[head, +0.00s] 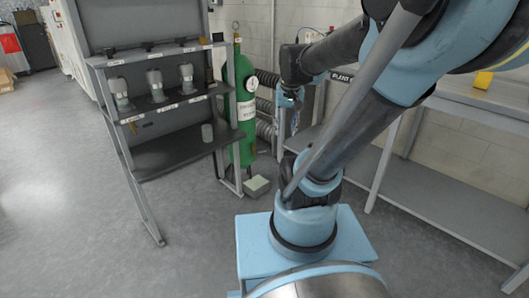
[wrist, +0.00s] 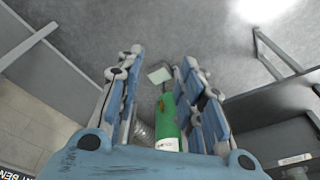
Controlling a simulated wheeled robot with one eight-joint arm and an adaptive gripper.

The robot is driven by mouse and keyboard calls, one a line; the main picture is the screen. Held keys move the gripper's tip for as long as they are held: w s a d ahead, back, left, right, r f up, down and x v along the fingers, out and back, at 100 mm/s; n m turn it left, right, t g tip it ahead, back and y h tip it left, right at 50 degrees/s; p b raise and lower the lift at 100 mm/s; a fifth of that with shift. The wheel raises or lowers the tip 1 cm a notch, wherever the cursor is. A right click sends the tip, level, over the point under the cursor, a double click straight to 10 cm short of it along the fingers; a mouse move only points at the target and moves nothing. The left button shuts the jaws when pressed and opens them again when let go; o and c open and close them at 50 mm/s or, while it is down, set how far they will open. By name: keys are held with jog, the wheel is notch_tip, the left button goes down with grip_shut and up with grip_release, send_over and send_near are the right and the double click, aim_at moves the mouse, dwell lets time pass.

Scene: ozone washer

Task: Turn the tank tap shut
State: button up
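The green gas tank (head: 246,115) with white labels stands upright beside a dark shelf rack. Its tap (head: 237,35) is a small yellowish fitting at the top, too small to tell how far it is turned. My gripper (head: 290,97) hangs to the right of the tank, apart from it and lower than the tap. In the wrist view, my gripper (wrist: 162,58) has its two fingers spread with nothing held between them. Part of the tank (wrist: 167,120) shows beyond the gap between the fingers. The tap cannot be made out in the wrist view.
The rack (head: 185,150) holds several grey-capped containers (head: 155,84) close left of the tank. A pale box (head: 256,186) lies on the floor by the tank's foot. Coiled hoses (head: 266,105) hang behind. A metal table (head: 450,180) stands right.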

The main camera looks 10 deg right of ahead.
jog(key=w+r+m, duration=0.3)
jog(key=w, duration=1.5)
jog(key=w+f+m, duration=0.1)
jog(key=w+f, duration=0.2)
jog(key=w, duration=0.6)
jog(key=w+f+m, duration=0.1)
jog(key=w+f, duration=0.1)
jog(key=w, duration=0.6)
jog(key=w+d+f+m+y, duration=0.1)
jog(key=w+f+m, duration=0.1)
jog(key=w+f, duration=1.15)
jog(key=w+d+f+m, duration=0.2)
jog(key=w+f+m, duration=0.1)
jog(key=w+f, duration=1.05)
jog(key=s+x, duration=0.1)
jog(key=x, duration=0.5)
jog(key=s+x, duration=0.1)
jog(key=x, duration=0.5)
jog(key=s+x, duration=0.1)
jog(key=x, duration=0.6)
jog(key=shift+s+f, duration=0.35)
jog(key=shift+f, duration=0.15)
grip_shut()
